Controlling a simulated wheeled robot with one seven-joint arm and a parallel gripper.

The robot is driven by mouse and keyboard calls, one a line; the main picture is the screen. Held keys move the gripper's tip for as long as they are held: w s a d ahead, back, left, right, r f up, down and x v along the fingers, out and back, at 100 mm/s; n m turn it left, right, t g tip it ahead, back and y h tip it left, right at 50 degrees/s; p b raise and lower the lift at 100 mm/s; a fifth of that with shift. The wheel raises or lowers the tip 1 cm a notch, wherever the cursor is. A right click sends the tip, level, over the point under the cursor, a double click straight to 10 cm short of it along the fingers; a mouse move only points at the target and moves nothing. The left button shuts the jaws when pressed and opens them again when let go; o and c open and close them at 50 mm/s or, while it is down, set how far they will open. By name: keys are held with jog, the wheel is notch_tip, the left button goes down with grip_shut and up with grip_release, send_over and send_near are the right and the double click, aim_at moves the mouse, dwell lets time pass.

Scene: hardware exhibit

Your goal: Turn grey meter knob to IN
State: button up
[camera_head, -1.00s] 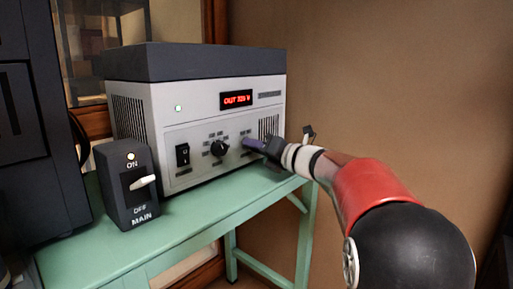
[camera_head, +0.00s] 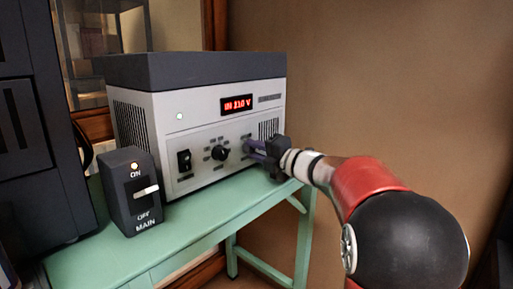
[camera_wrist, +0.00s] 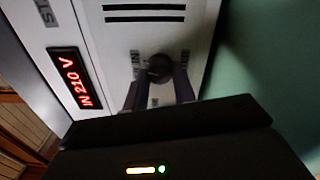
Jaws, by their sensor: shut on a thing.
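The grey meter knob (camera_wrist: 160,68) is a small round dark knob on the front panel of the light grey power unit (camera_head: 205,120). It shows in the wrist view between my two purple fingers; in the head view my fingers hide it. My gripper (camera_wrist: 158,82) is shut on the knob, with one finger on each side; in the head view it (camera_head: 257,150) reaches the panel's right part from the right. The red display (camera_head: 237,104) reads IN 210 V, also in the wrist view (camera_wrist: 75,80). The knob's exact pointer direction is hard to tell.
A black selector knob (camera_head: 220,152) and a black rocker switch (camera_head: 184,160) sit left of my gripper on the same panel. A dark MAIN switch box (camera_head: 130,205) stands at the left on the green table (camera_head: 195,222). A dark cabinet (camera_head: 35,130) stands far left.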

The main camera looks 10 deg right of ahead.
jog(key=shift+m, duration=0.5)
jog(key=o, duration=1)
jog(key=v, duration=0.7)
jog(key=shift+s+d+b, duration=0.2)
jog(key=shift+s+b, duration=0.05)
jog(key=shift+b, duration=0.15)
